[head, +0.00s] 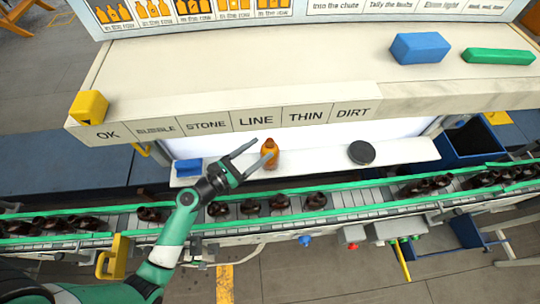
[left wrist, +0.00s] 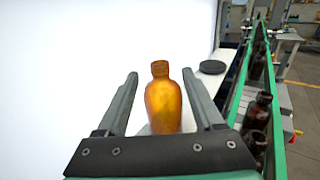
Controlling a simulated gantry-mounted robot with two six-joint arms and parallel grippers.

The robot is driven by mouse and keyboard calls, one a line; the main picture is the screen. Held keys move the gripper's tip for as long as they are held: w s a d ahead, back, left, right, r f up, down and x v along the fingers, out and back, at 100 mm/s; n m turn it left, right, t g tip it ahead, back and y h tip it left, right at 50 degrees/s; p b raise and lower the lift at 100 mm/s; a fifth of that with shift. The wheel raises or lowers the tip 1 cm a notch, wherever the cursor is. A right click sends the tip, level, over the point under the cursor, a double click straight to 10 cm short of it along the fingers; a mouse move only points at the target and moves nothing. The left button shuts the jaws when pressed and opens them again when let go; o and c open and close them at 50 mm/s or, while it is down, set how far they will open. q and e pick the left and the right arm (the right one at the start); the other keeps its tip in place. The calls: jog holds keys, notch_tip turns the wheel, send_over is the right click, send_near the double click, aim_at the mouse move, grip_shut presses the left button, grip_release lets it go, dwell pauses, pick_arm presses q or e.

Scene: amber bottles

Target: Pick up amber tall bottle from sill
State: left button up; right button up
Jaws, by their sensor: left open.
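The amber tall bottle (head: 269,153) stands upright on the white sill (head: 315,156) below the labelled shelf. It also shows in the left wrist view (left wrist: 163,104), upright between my two fingers. My left gripper (head: 254,151) is open, with its fingers pointing toward the bottle. In the left wrist view the open left gripper (left wrist: 160,74) has a finger on each side of the bottle, with visible gaps. The bottle's base is hidden by the gripper body there. My right gripper is in neither view.
A black round disc (head: 361,152) lies on the sill to the right, and a blue block (head: 188,167) lies at its left end. A conveyor (head: 340,212) with several dark brown bottles runs in front of the sill. The labelled shelf (head: 240,92) overhangs behind.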

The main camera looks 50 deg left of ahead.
aim_at(266, 145)
pick_arm(q)
jog(key=w, duration=0.5)
jog(key=shift+d, duration=0.1)
grip_shut()
dwell(1.3)
